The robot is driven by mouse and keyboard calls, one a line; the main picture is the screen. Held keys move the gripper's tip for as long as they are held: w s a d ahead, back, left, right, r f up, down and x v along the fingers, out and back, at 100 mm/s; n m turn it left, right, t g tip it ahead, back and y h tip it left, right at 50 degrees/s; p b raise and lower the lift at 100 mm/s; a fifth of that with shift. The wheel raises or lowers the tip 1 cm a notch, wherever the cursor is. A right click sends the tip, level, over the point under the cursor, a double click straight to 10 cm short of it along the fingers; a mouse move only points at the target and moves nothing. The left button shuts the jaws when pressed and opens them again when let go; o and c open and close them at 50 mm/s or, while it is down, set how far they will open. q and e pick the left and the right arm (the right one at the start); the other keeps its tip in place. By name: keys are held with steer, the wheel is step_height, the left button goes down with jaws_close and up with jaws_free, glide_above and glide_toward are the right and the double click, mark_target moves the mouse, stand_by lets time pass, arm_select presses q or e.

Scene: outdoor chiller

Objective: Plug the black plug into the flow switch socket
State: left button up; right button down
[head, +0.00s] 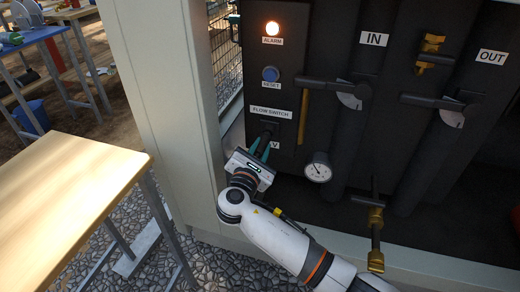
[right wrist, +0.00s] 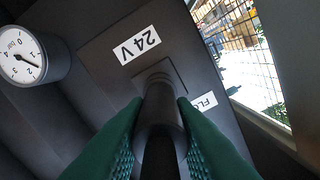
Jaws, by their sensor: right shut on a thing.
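My right gripper (head: 264,147) is at the dark panel, just below the "FLOW SWITCH" label (head: 270,112). Its green fingers are shut on the black plug (right wrist: 160,125), one on each side, as the right wrist view shows. In the head view the dark plug blends into the panel. My left gripper is in neither view.
The alarm lamp (head: 273,28) glows orange above the blue reset button (head: 271,74). A pressure gauge (head: 318,168) and valve handles (head: 348,92) are right of the gripper. A pale cabinet post (head: 165,100) and wooden table (head: 65,195) stand left.

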steer(key=shift+w+d, duration=0.1)
steer(key=shift+w, duration=0.15)
steer(key=shift+w, duration=0.2)
steer(key=c, duration=1.1)
jaws_free()
steer(key=shift+c, duration=0.2)
steer(key=shift+o, duration=0.5)
steer(key=o, duration=0.4)
